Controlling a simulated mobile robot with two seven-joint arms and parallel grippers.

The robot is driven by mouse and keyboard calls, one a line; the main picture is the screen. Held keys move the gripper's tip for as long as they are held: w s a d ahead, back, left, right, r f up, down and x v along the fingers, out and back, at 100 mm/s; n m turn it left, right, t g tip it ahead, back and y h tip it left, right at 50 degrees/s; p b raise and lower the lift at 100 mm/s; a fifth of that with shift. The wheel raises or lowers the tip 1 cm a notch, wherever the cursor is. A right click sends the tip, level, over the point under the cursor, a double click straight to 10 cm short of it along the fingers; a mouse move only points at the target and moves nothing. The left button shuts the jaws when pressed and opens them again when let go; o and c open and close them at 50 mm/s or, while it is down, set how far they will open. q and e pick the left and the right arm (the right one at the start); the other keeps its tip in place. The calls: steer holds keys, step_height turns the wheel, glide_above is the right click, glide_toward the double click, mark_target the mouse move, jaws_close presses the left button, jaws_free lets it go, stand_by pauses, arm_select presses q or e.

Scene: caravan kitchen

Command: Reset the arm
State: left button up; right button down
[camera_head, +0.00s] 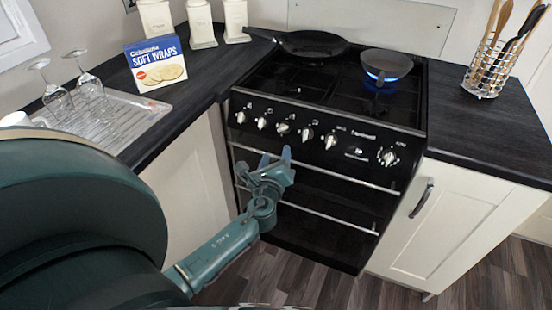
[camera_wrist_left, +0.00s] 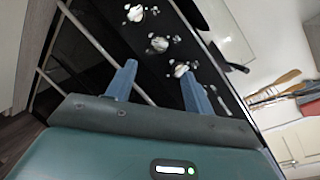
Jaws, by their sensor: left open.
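My left gripper (camera_head: 275,160) is in front of the black cooker's (camera_head: 330,215) oven door, just below the knob row. It is open and empty, with its two blue-grey fingers apart. In the left wrist view the gripper (camera_wrist_left: 155,85) points at the cooker front, with several silver knobs (camera_wrist_left: 158,44) and an oven rail beyond the fingers. I cannot tell whether the fingers touch the cooker. My left arm comes in from the lower left. My right gripper is not in view.
A dark pan (camera_head: 312,44) and a smaller pan (camera_head: 387,64) over a blue flame sit on the hob. A soft wraps box (camera_head: 156,65), glasses (camera_head: 90,88) and a drainer (camera_head: 118,122) are at left. A utensil holder (camera_head: 487,72) is at right. Floor (camera_head: 330,290) shows below.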

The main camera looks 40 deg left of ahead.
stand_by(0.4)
arm_select(q)
steer(key=s+d+f+n+g+h+p, duration=0.1)
steer(key=s+d+f+n+g+h, duration=0.1)
steer(key=s+d+f+n+h, duration=0.45)
steer(key=s+d+n+g+h+p, duration=0.1)
steer(key=s+d+n+h, duration=0.3)
steer(key=s+d+n, duration=1)
steer(key=shift+s+d+g+h, duration=0.35)
steer(key=shift+d+g, duration=0.05)
steer(key=shift+g, duration=0.4)
